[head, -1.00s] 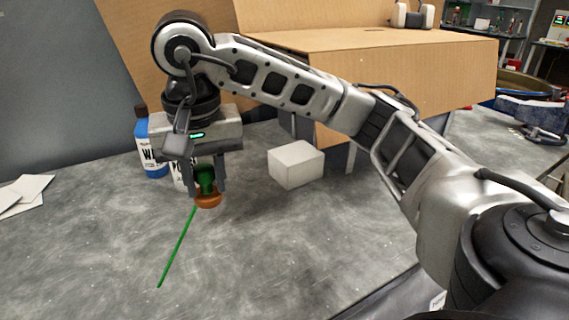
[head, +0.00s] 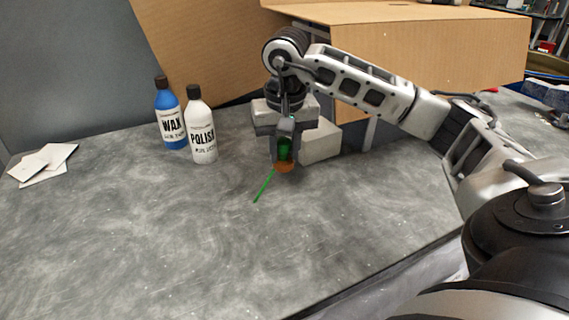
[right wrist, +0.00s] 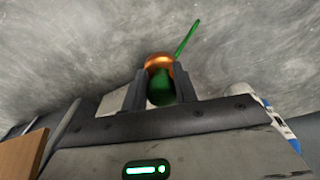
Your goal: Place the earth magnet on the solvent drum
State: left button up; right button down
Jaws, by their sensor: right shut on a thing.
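The earth magnet (head: 284,168) has a green body, a copper-orange base and a straight green lead. It is held upright, base down, low over the grey bench; I cannot tell its exact gap from the surface. My right gripper (head: 285,158) is shut on its green body. The right wrist view shows the magnet (right wrist: 160,88) between the two fingers (right wrist: 160,78), with the lead pointing away at the upper right. I cannot make out the solvent drum for sure in either view. My left gripper is not in view.
A blue wax bottle (head: 170,115) and a white polish bottle (head: 201,130) stand left of my gripper. A white block (head: 322,145) is close behind it. A cardboard booth (head: 430,55) fills the back. White sheets (head: 45,165) lie far left.

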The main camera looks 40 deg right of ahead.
aim_at(283, 166)
jog(key=shift+w+d+f, duration=0.3)
jog(key=shift+w+f, duration=0.05)
jog(key=shift+f, duration=0.15)
jog(key=shift+w+d+f, duration=0.25)
jog(key=shift+w+f, duration=0.1)
jog(key=shift+f, duration=0.15)
jog(key=shift+w+d+f+p, duration=0.15)
jog(key=shift+f+p, duration=0.15)
jog(key=shift+f, duration=1.5)
jog(key=shift+f, duration=0.2)
jog(key=c, duration=1.1)
grip_release()
jog(key=shift+r, duration=0.1)
